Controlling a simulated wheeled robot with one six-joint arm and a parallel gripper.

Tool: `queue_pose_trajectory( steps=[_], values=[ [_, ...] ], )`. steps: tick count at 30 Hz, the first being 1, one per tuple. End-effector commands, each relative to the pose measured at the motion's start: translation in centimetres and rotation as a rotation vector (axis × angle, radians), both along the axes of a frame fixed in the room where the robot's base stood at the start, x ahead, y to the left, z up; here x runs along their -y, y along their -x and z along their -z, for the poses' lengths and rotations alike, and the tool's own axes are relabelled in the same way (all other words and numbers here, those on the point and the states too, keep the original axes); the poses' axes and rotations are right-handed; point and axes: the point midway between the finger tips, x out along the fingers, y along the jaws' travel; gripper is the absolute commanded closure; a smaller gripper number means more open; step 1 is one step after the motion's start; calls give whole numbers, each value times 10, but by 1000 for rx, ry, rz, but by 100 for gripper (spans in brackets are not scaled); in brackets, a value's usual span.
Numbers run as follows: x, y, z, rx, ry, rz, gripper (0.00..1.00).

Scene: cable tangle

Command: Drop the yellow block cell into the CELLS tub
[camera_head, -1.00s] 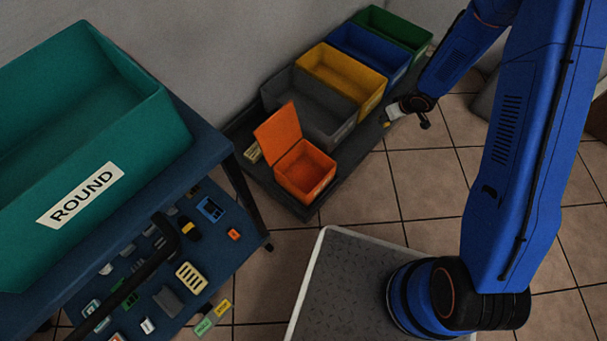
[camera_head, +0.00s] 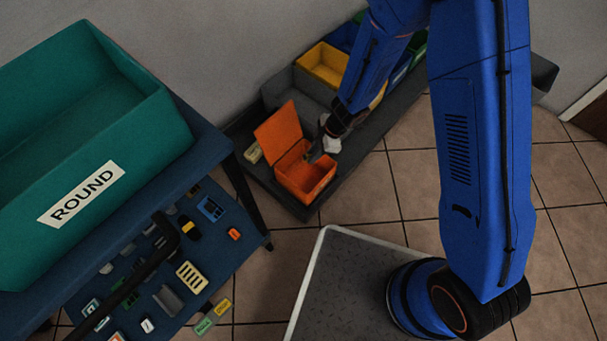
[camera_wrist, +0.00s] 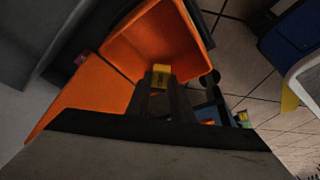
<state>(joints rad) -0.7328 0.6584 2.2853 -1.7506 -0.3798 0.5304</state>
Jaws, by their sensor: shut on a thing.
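The yellow block cell (camera_wrist: 160,76) shows small in the wrist view, held between the fingertips of my gripper (camera_wrist: 162,88). My gripper (camera_head: 316,155) is shut on it, above the orange tub (camera_head: 319,186) in the head view. The block cannot be made out in the head view. The orange tub has its lid (camera_head: 277,133) standing open at the back left. In the wrist view the block is seen against the open inside of the orange tub (camera_wrist: 185,38). I cannot read a CELLS label on any tub.
Grey (camera_head: 283,86), yellow (camera_head: 312,62), blue (camera_head: 341,37) and green tubs stand in a row behind, partly hidden by my arm. A teal ROUND tub (camera_head: 152,135) sits on the blue bench at left. Several small items lie on a lower shelf (camera_head: 222,265).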

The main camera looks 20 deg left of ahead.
Motion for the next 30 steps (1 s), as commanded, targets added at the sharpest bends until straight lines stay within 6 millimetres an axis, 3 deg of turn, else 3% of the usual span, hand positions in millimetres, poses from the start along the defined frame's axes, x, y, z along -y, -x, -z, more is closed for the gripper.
queue_pose_trajectory(
  steps=[15,29,30],
  values=[
    [0,-1,49,0,1,5,100],
    [0,-1,56,1,1,4,100],
    [0,-1,56,1,1,4,72]
  ],
)
